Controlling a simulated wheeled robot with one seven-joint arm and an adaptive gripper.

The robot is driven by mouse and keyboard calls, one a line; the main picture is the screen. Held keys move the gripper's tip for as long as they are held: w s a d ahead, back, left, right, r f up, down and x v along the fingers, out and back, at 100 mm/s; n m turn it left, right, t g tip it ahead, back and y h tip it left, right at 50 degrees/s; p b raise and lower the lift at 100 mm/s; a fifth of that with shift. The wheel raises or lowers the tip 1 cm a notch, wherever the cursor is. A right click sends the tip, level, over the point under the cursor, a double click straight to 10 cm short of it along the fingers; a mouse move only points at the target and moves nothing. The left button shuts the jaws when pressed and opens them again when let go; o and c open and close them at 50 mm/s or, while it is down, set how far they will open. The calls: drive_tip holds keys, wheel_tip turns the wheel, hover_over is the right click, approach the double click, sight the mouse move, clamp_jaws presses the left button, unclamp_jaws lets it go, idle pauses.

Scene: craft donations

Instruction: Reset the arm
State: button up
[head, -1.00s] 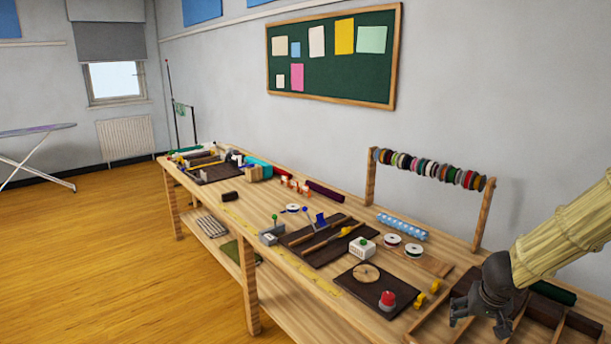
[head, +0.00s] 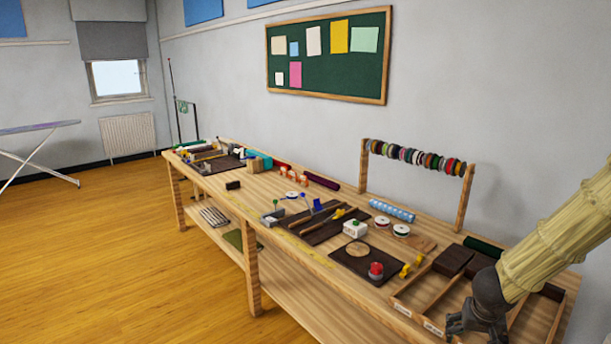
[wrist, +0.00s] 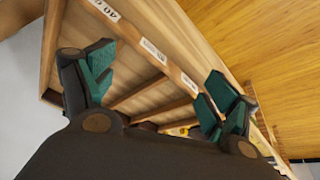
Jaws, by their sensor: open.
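My gripper (head: 468,324) is at the lower right of the head view, in front of the right end of the long wooden table (head: 290,262). It is dark grey, on my arm with its cream ribbed cover. In the wrist view my gripper (wrist: 155,88) has its two green-padded fingers spread wide apart, with nothing between them. Beyond the fingers is a wooden divided tray (wrist: 135,38) with white labels on its front edge. The tray also shows in the head view (head: 405,308), partly hidden behind my gripper and arm.
A dark mat with a red-topped item (head: 376,270) lies left of the tray. A rack of ribbon spools (head: 415,157) stands at the table's back. Tools lie on a dark board (head: 325,225).

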drive_tip(key=s+a+f+n+g, duration=0.1)
drive_tip(key=s+a+f, duration=0.3)
drive_tip(key=s+f, duration=0.5)
drive_tip(key=s+a+f+n+g, duration=0.15)
drive_tip(key=s+a+f, duration=0.25)
drive_tip(key=s+f, duration=0.5)
drive_tip(key=s+a+f+y, duration=0.1)
drive_tip(key=s+a+f, duration=0.4)
drive_tip(key=s, duration=0.3)
drive_tip(key=s+a+f+n+g+y, duration=0.1)
drive_tip(key=s+a+f, duration=0.4)
drive_tip(key=s, duration=0.3)
drive_tip(key=shift+f, duration=0.45)
